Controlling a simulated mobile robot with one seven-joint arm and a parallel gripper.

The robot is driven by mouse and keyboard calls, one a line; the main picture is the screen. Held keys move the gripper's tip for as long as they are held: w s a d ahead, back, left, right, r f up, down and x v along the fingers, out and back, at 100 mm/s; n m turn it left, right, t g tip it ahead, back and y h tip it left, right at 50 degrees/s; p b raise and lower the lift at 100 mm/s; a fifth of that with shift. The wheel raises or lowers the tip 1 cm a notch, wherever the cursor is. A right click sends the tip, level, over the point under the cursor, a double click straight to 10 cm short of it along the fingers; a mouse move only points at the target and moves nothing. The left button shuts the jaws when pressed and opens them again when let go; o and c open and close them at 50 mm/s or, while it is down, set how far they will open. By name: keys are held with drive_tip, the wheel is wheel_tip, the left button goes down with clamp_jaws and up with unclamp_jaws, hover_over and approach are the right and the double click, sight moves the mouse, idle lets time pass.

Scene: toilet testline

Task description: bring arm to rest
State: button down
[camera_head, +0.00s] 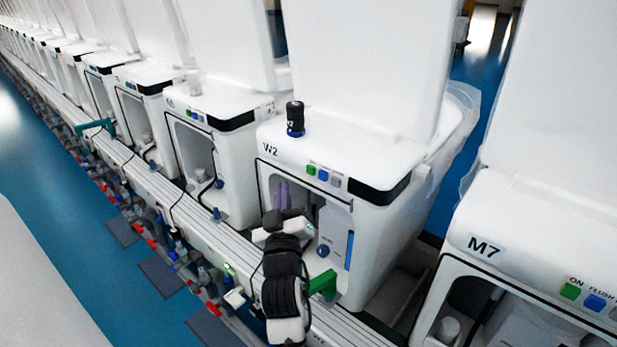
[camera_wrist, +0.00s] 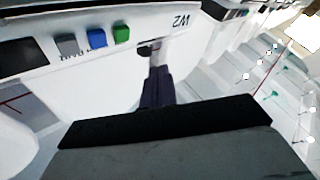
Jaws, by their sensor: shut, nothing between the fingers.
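My arm (camera_head: 285,285) reaches up from the bottom middle of the head view to the front of the toilet unit marked W2 (camera_head: 385,235). My gripper (camera_head: 283,196), with dark purplish fingers, is in front of the open bay in that unit's front. In the wrist view my gripper (camera_wrist: 156,86) has its fingers together with nothing between them. There the W2 label and the green, blue and grey buttons appear upside down behind the fingers. I cannot tell whether the fingertips touch the unit.
A black bottle-like object (camera_head: 295,118) stands on top of unit W2. Unit M7 (camera_head: 550,235) is at the right, and more units recede to the left. A rail (camera_head: 165,200) with tubes and fittings runs along the front. Blue floor (camera_head: 50,160) lies open at the left.

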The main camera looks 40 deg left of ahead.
drive_tip(key=shift+s, duration=0.25)
idle(0.3)
